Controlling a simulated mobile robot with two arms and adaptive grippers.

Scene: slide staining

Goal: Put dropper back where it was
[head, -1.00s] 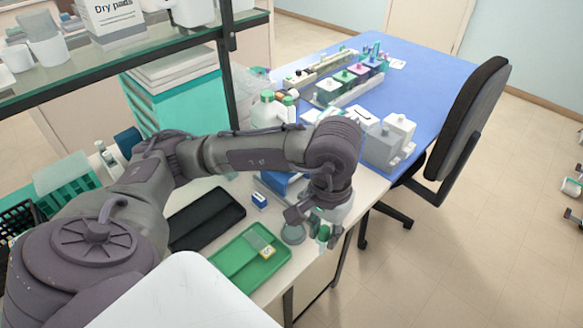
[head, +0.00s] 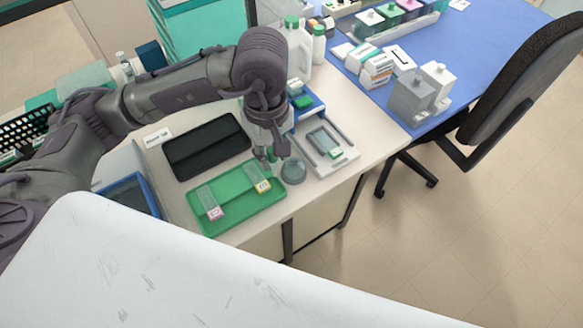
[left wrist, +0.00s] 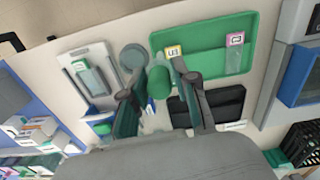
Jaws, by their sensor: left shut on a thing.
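My left gripper (head: 272,160) hangs over the back right corner of the green tray (head: 238,222), just left of a round grey dish (head: 293,171). In the left wrist view, its two fingers (left wrist: 160,100) are closed around a dropper with a green bulb (left wrist: 159,82). The dropper's tip is hidden. The wrist view also shows the round dish (left wrist: 133,56) and the green tray (left wrist: 203,38). Two slides, one with a yellow label (head: 262,186) and one with a pink label (head: 215,213), lie in the tray. My right gripper is not in view.
A black tray (head: 205,148) lies behind the green one. A white holder with a slide (head: 325,145) stands right of the dish. White bottles with green caps (head: 297,45) and boxes (head: 376,68) stand farther back. The bench's front edge is close to the tray and dish.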

